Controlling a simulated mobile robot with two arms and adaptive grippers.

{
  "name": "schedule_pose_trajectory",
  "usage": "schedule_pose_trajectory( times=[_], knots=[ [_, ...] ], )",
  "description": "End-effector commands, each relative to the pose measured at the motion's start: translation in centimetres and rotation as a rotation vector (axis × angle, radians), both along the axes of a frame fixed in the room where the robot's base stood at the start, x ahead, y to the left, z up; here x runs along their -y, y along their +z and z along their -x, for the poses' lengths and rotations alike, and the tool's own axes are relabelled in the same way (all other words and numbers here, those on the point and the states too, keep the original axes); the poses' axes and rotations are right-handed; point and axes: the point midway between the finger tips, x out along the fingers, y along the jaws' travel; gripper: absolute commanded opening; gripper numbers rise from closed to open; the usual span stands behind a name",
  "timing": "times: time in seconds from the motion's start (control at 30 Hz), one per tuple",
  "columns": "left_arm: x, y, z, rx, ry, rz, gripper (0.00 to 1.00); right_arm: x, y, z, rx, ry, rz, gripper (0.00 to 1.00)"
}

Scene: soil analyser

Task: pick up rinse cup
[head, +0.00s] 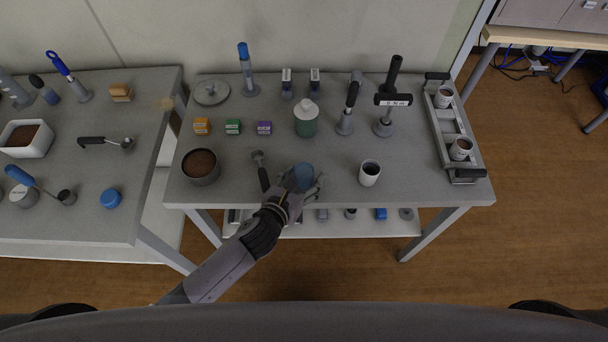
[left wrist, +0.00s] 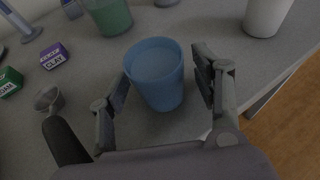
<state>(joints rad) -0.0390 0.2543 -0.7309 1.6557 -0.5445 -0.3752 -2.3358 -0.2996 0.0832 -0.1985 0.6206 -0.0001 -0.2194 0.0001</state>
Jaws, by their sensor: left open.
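A blue cup (head: 303,176), which looks like the rinse cup, stands upright near the front edge of the middle table. In the left wrist view the blue cup (left wrist: 156,74) sits between the two fingers. My left gripper (head: 306,186) is open, with one finger on either side of the cup. In the left wrist view the left gripper (left wrist: 160,85) shows a gap at the right finger; contact at the left finger cannot be told. My right gripper is not in view.
A white cup (head: 370,173) stands to the right, and a scoop (head: 262,172) lies close on the left. A green bottle (head: 306,120) stands behind. A brown-filled pot (head: 201,166) is farther left. A rack (head: 452,130) holds two cups at the right end.

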Motion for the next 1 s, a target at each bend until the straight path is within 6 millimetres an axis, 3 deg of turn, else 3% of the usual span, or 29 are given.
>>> schedule_pose_trajectory(
  times=[0.07,0.87,1.0],
  knots=[
    [-0.01,0.0,0.02,0.0,0.0,0.0,0.58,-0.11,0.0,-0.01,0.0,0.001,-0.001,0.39],
    [-0.01,0.01,0.05,0.0,0.0,0.0,0.05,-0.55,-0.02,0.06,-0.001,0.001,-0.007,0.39],
    [0.0,0.05,0.04,0.001,0.0,0.0,0.05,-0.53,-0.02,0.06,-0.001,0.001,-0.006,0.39]
  ],
)
